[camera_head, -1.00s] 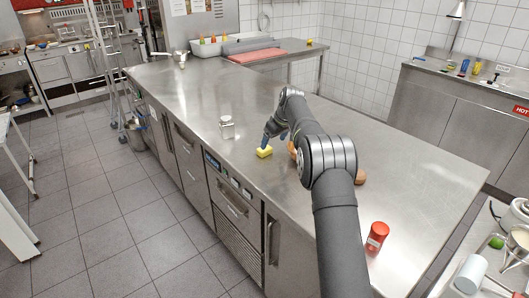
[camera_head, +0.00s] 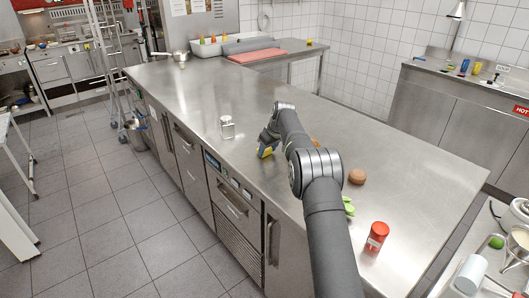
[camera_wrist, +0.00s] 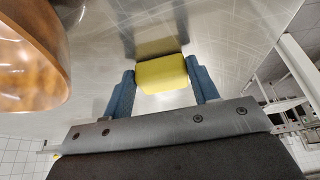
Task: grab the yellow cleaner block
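The yellow cleaner block (camera_head: 265,152) is on the steel counter near its front edge, partly hidden by my blue finger. In the wrist view the yellow cleaner block (camera_wrist: 161,73) lies between the two fingertips, with a finger against each end. My gripper (camera_head: 268,146) is low over the counter and reaches down around the block. It shows in the wrist view (camera_wrist: 161,80) with both blue fingers close against the block. I cannot tell any lift off the counter.
A copper-coloured round thing (camera_wrist: 32,55) is close at the left of the wrist view. A glass shaker (camera_head: 227,128), a brown round item (camera_head: 357,176), a green item (camera_head: 348,205) and a red can (camera_head: 376,236) stand on the counter (camera_head: 430,175). The counter's left stretch is mostly clear.

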